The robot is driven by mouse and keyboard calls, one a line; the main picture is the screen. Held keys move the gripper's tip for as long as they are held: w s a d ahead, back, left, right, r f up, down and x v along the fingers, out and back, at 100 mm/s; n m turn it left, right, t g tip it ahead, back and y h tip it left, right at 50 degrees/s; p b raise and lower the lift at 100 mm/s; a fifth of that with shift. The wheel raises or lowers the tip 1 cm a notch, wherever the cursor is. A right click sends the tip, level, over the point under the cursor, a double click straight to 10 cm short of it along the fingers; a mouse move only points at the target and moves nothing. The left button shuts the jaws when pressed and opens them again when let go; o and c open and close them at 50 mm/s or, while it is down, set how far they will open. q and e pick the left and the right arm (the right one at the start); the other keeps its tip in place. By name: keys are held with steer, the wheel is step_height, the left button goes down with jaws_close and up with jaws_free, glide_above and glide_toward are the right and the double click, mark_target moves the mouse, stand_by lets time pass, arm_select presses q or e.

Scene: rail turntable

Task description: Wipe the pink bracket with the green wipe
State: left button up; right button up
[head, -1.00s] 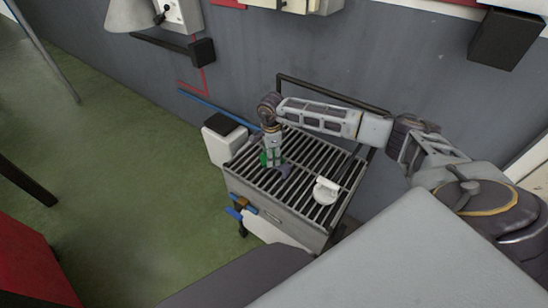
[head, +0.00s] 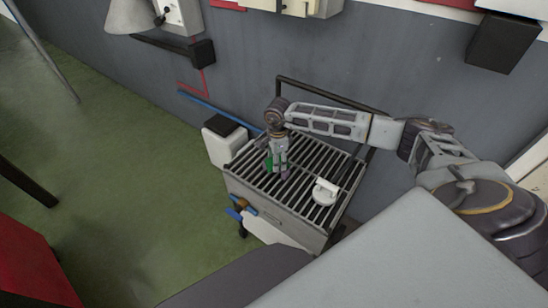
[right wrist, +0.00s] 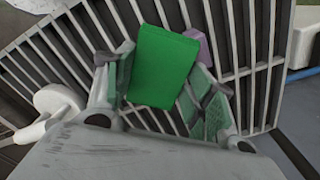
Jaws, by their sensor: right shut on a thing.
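My right gripper (head: 277,166) is low over the slatted top of the cart. It is shut on the green wipe (right wrist: 163,65), a bright green block between its two fingers in the right wrist view. In the head view part of the wipe (head: 268,164) shows at the left of the fingers. The pink bracket (right wrist: 201,46), pale purple here, shows in part just behind the wipe's right edge. I cannot tell whether the two touch. In the head view the gripper mostly hides the bracket. My left gripper is not in view.
The slatted cart top (head: 236,174) has a white round fitting with a raised block (head: 324,193) at its right side. A white container with a dark lid (head: 224,139) stands at its left. A dark rail (head: 330,93) and the grey wall are behind.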

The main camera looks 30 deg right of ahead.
steer(key=shift+s+d, duration=0.35)
steer(key=shift+s, duration=0.4)
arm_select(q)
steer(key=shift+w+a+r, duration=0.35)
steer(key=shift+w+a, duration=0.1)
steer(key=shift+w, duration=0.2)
arm_select(e)
steer(key=shift+s+f, duration=0.1)
steer(key=shift+s, duration=0.2)
